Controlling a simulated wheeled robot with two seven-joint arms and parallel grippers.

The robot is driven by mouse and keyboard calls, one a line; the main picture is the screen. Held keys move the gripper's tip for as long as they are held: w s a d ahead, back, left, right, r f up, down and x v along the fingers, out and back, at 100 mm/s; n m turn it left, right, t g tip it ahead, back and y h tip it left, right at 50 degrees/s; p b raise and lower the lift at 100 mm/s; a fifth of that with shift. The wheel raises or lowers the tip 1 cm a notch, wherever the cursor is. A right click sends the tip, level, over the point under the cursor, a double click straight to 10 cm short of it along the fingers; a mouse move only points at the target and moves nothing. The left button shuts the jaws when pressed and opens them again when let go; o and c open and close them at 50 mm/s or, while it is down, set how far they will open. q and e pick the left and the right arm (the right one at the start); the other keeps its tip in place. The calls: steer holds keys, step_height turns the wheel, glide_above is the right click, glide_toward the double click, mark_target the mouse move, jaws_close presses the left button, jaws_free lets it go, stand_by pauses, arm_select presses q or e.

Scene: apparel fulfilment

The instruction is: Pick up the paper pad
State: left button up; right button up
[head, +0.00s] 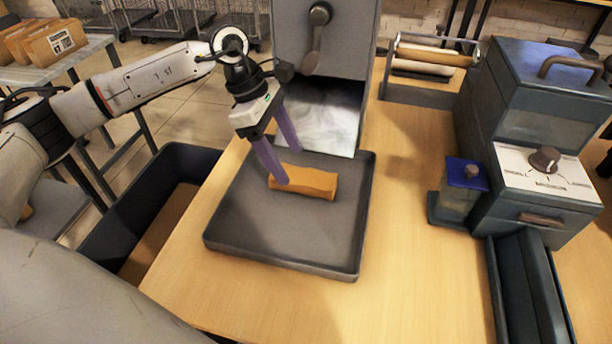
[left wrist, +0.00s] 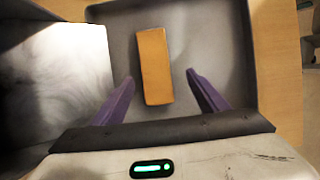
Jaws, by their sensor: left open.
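The paper pad is an orange-brown oblong block (head: 310,182) lying in the grey tray (head: 280,247) on the wooden table. In the left wrist view the pad (left wrist: 154,65) lies ahead of and partly between the two purple fingers. My left gripper (head: 282,164) is open, and its fingers reach down over the tray at the pad's left end. The left wrist view shows a finger on each side of the pad (left wrist: 165,92) with a gap beside it. My right gripper is not in view.
A grey machine with a lever (head: 325,40) and a pale chute (head: 322,118) stands at the tray's back edge. A dark bin (head: 120,215) is left of the table. A blue-grey machine with a knob (head: 540,130) stands at the right. The table's front middle is clear.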

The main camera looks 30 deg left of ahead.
mark_target(303, 175)
arm_select(q)
steer(key=shift+w+d+p+x, duration=0.1)
steer(key=shift+w+p+x, duration=0.1)
steer(key=shift+x, duration=0.95)
steer(key=shift+w+d+p+x, duration=0.1)
steer(key=shift+w+p+x, duration=0.05)
steer(key=shift+x, duration=1)
steer(key=shift+w+d+p+x, duration=0.15)
steer(key=shift+p+x, duration=0.05)
steer(key=shift+x, duration=0.9)
steer(key=shift+r, duration=0.15)
steer(key=c, duration=1.1)
